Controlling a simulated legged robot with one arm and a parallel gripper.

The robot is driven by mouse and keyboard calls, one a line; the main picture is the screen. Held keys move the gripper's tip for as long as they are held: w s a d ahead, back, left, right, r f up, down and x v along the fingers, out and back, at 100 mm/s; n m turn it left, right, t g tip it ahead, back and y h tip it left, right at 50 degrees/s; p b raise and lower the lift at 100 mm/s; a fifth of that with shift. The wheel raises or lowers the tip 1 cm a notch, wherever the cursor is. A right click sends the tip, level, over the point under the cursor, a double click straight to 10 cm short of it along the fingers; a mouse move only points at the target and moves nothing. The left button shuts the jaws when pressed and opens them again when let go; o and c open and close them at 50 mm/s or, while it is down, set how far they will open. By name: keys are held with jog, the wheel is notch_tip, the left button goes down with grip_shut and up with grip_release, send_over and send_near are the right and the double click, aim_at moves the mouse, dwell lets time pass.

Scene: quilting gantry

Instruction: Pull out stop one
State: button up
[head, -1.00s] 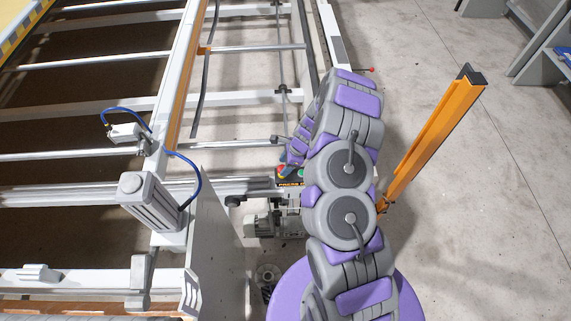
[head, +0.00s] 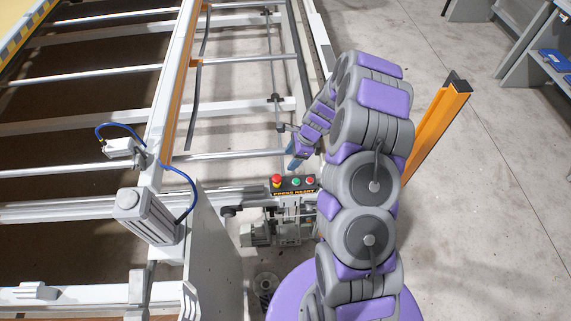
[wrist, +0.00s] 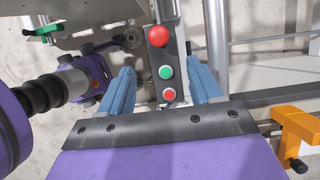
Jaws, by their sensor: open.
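A red mushroom stop button (head: 277,181) is at the left end of a dark control box (head: 293,188) on the machine's frame. In the wrist view the red stop button (wrist: 162,37) is at the far end of the control box (wrist: 157,60), beyond my fingertips. My gripper (wrist: 162,65) is open and empty, its blue fingers either side of the box in the picture. In the head view my gripper (head: 294,158) hangs just above and behind the box in the picture. I cannot tell whether the stop is pushed in.
A green button (wrist: 166,72) and a smaller red button (wrist: 169,95) share the box. A grey motor (head: 257,234) sits below it. A white upright panel (head: 208,235) stands at left, an orange post (head: 436,125) at right. Open floor (head: 480,220) lies right.

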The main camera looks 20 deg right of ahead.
jog(key=v, duration=0.5)
jog(key=shift+d+r, duration=0.1)
jog(key=shift+r, duration=0.2)
